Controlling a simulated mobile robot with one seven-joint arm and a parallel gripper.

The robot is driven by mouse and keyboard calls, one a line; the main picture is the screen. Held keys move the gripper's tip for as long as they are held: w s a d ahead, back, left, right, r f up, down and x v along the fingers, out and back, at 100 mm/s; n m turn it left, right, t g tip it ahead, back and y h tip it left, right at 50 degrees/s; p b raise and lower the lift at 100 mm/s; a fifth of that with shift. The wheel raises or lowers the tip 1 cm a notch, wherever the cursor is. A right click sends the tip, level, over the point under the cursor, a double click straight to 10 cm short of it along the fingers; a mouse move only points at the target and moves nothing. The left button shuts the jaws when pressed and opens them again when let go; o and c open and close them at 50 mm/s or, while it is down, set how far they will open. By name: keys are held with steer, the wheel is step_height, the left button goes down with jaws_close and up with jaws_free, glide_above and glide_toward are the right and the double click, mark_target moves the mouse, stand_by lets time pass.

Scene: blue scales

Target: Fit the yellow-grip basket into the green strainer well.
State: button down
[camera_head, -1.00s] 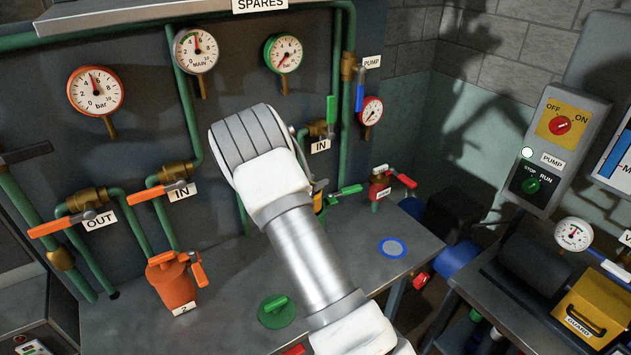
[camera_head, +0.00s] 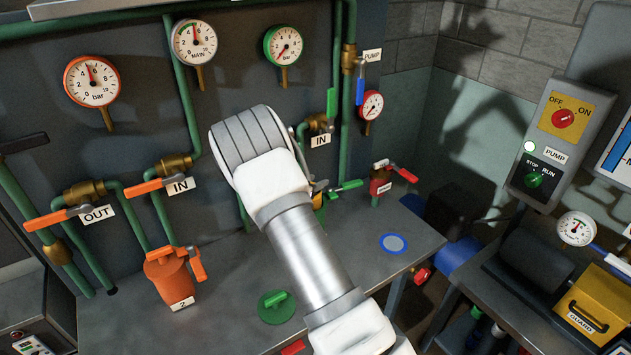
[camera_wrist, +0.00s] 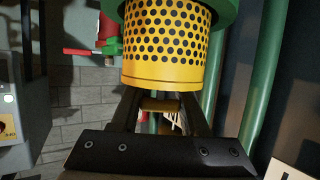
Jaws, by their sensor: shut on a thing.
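The yellow perforated basket (camera_wrist: 168,45) shows large in the wrist view, which appears upside down. My gripper (camera_wrist: 160,108) is shut on its yellow grip, between the two dark fingers. The green strainer well (camera_wrist: 226,12) shows at the frame's top edge, on both sides of the basket. The basket's lower end overlaps the well in the picture; I cannot tell whether it is inside or just above. In the head view my arm hides the fingers and most of the basket; a bit of the green well (camera_head: 320,214) shows beside my wrist.
An orange strainer (camera_head: 170,280) marked 2 stands on the left of the bench. A green lid (camera_head: 276,307) and a blue ring (camera_head: 393,243) lie on it. Pipes and gauges line the panel behind.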

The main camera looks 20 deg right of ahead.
steer(key=shift+f+b, duration=0.75)
steer(key=shift+f, duration=0.35)
steer(key=shift+c, duration=2.2)
jaws_free()
steer(key=shift+o, duration=0.6)
steer(key=shift+s+f, duration=0.1)
steer(key=shift+s, duration=0.05)
steer(key=shift+s+d, duration=0.1)
steer(key=v, duration=1.7)
steer(key=shift+a+r, duration=0.3)
steer(key=shift+a, duration=0.15)
